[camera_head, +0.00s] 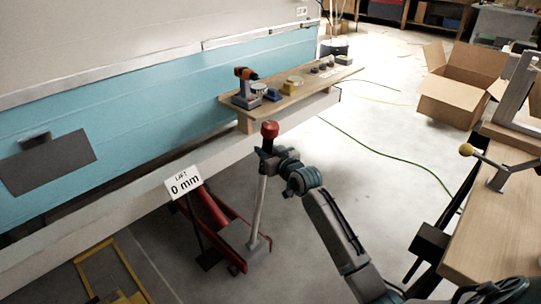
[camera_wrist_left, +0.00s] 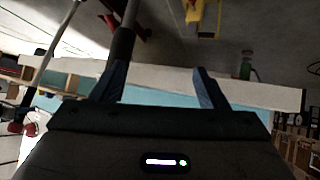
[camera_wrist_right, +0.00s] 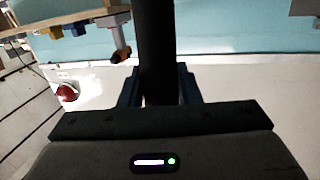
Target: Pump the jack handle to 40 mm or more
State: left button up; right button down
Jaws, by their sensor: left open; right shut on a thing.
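The red floor jack (camera_head: 218,212) stands on the floor beside the camper's white lower edge. Its grey handle (camera_head: 258,208) stands nearly upright. A red round thing (camera_head: 269,129) shows at the handle's top; I cannot tell whether it is part of it. A sign (camera_head: 183,183) reads "LIFT 0 mm". My right gripper (camera_head: 267,156) is shut on the upper handle; in the right wrist view the dark grip (camera_wrist_right: 157,50) runs between its fingers. My left gripper (camera_wrist_left: 155,88) is open and outside the head view. A dark pole (camera_wrist_left: 125,38) shows close by its left finger.
A wooden shelf (camera_head: 300,92) on the camper's side holds a drill (camera_head: 245,88) and several small items. A workbench (camera_head: 490,235) stands at the right, with an open cardboard box (camera_head: 455,100) behind it. A yellow frame (camera_head: 128,262) lies at lower left. A green cable crosses the floor.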

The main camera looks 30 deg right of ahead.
jog(key=shift+w+r, duration=0.15)
jog(key=shift+r, duration=0.3)
jog(key=c, duration=1.5)
grip_release()
jog(key=o, duration=0.4)
jog(key=shift+w+a+f, duration=0.15)
jog(key=shift+w, duration=0.1)
jog(key=shift+o, duration=0.2)
jog(key=shift+w+a+f, duration=0.1)
jog(key=shift+w+f, duration=0.1)
jog(key=shift+f, duration=0.05)
jog(key=s+d+p, duration=0.1)
jog(key=s, duration=0.9)
jog(key=shift+s+d+r, duration=0.2)
jog(key=shift+s+r, duration=0.2)
jog(key=shift+r, duration=0.05)
jog(key=shift+p, duration=0.3)
